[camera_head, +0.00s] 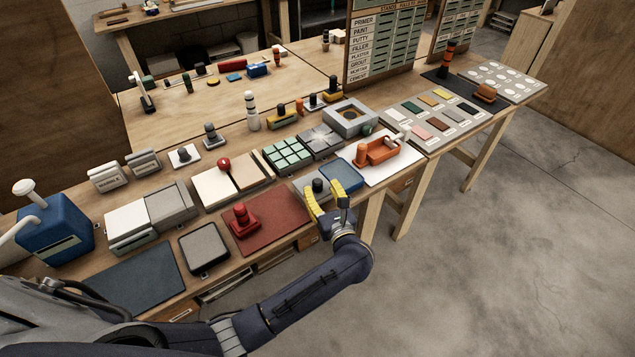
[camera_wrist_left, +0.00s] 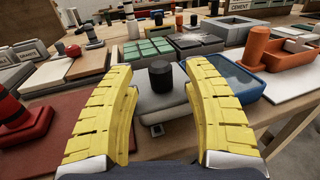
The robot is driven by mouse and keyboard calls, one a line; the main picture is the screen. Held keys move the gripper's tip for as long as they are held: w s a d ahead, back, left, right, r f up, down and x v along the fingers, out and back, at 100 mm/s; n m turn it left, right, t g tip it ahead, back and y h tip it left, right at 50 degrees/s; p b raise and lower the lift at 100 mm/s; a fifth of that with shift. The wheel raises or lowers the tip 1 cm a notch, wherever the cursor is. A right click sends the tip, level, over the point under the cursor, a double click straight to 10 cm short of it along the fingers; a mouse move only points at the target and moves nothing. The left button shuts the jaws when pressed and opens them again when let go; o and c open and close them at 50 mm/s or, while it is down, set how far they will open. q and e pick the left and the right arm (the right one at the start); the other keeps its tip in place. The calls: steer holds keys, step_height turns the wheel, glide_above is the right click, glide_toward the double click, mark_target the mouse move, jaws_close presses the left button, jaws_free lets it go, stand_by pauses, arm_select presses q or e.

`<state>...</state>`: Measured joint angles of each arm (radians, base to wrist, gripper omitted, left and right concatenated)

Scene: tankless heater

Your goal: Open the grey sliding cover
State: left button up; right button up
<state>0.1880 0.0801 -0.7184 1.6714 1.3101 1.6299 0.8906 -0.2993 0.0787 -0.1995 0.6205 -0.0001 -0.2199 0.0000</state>
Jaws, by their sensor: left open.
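The grey sliding cover (camera_head: 304,185) has a black upright knob (camera_head: 318,185) on top. It sits on the left beside an exposed blue recessed tray (camera_head: 347,176) near the table's front edge. In the left wrist view the cover (camera_wrist_left: 157,104) and its knob (camera_wrist_left: 160,76) show between the fingers, with the blue tray (camera_wrist_left: 228,78) to the right. My left gripper (camera_head: 328,197) is open with yellow-padded fingers, one to each side of the knob in the wrist view. I cannot tell whether either finger touches it. My right gripper is not in view.
A red mat with a red knobbed block (camera_head: 241,217) lies left of the cover. An orange tray (camera_head: 378,153) on a white board stands to the right. Green tiles (camera_head: 288,156) and a grey panel (camera_head: 320,140) lie behind. Open floor (camera_head: 480,270) lies in front of the table.

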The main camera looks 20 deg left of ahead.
mark_target(319, 186)
arm_select(q)
steer(key=shift+x, duration=1.7)
steer(key=shift+o, duration=0.2)
jaws_close()
